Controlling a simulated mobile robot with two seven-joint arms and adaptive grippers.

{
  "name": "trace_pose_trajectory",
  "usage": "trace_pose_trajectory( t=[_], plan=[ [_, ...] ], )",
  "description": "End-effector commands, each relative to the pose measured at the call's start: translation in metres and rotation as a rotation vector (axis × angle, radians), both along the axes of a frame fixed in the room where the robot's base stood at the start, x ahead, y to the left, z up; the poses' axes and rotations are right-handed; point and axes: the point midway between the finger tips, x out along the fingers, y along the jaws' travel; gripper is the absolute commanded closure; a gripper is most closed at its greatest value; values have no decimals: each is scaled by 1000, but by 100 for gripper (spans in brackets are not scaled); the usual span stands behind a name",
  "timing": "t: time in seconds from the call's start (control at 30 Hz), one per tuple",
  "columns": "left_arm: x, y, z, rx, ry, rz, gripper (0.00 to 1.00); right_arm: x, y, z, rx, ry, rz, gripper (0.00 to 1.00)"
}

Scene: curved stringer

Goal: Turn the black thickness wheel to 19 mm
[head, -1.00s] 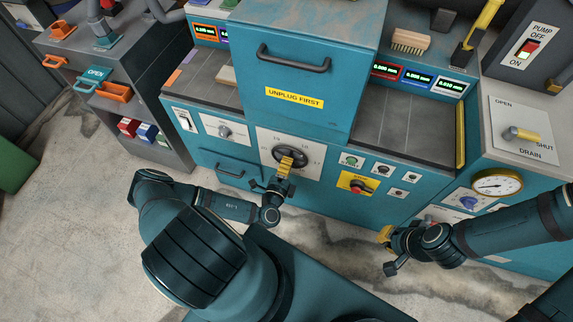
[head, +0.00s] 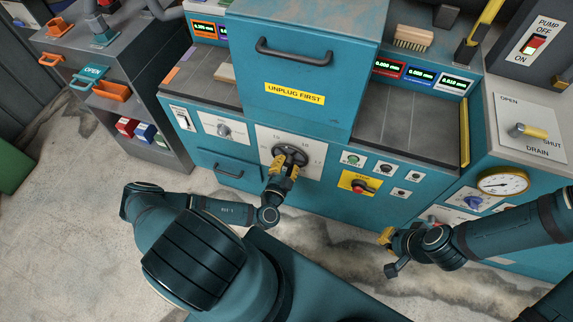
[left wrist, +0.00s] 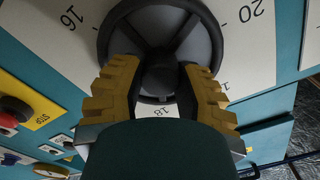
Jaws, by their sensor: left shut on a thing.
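The black thickness wheel (head: 291,153) sits on a white dial plate (head: 312,143) on the teal machine's front. In the left wrist view the wheel (left wrist: 160,22) fills the middle, with numbers 16, 18 and 20 around it, seen upside down. A small pale mark shows at its rim near 18; I cannot read the exact setting. My left gripper (head: 283,173) has its yellow fingers on either side of the wheel's centre, shut on it; the fingers show in the left wrist view (left wrist: 160,88). My right gripper (head: 386,238) is away to the right, its jaw opening unclear.
A red emergency button on yellow (head: 359,186) and small buttons lie right of the dial. A drawer handle (head: 230,172) is at lower left. The hood (head: 300,60) with an "UNPLUG FIRST" label juts out above. A gauge (head: 503,183) is at far right.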

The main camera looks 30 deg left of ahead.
Motion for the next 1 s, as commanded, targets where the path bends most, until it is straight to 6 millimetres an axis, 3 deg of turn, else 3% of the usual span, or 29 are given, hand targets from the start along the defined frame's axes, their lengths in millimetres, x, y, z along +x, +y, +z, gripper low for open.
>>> trace_pose_trajectory(
  t=[0.5,1.0],
  plan=[
    [1,-1,2,-323,-81,-4,100,3,0,-13,-1,-6,-1,100],
    [1,-1,3,-376,-96,-3,100,3,0,-14,-1,-8,-2,100]
  ],
)
